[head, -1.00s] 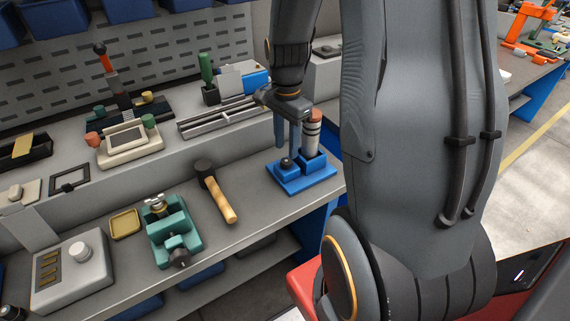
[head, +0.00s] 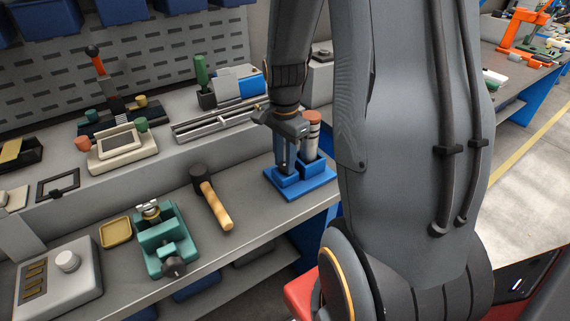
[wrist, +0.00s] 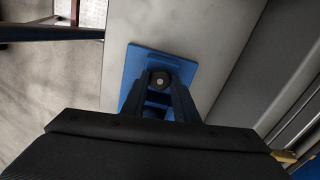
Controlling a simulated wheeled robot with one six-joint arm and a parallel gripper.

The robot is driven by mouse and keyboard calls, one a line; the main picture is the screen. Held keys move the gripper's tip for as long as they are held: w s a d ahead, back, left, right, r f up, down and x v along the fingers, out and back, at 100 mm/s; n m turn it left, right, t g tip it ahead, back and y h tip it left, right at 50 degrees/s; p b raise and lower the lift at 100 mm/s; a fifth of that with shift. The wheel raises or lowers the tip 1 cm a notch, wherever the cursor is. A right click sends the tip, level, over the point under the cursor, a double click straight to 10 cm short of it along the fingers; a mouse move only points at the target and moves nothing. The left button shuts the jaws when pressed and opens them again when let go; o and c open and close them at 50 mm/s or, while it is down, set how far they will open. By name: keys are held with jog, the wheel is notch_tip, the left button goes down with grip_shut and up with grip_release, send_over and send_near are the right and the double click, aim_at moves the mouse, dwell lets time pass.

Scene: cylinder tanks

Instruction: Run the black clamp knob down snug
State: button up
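The blue clamp base (head: 318,187) sits near the front edge at the right end of the bench. In the wrist view the black clamp knob (wrist: 160,80) is a dark round cap with a pale centre on the blue base (wrist: 132,66). In the head view my gripper (head: 286,168) points straight down over the left block of the base, and its fingers hide the knob. In the wrist view the fingers of my gripper (wrist: 160,86) stand on both sides of the knob. I cannot tell whether they touch it. A banded cylinder with a reddish top (head: 312,130) stands upright in the base's right block.
A mallet (head: 212,198), a green vise (head: 162,240), a yellow tray (head: 115,232) and a grey box with a dial (head: 62,280) lie to the left on the bench. A grey slotted rack (head: 215,124) is on the raised shelf behind.

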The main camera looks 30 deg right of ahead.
jog(key=shift+m+p, duration=0.45)
jog(key=shift+m, duration=0.95)
jog(key=shift+r+m+p, duration=0.1)
jog(key=shift+m+p, duration=0.3)
jog(key=shift+m, duration=1)
jog(key=shift+m+p, duration=0.45)
jog(key=shift+m, duration=1.05)
jog(key=shift+m+p, duration=0.35)
jog(key=shift+m, duration=0.75)
jog(key=o, duration=0.7)
jog(key=shift+c, duration=0.2)
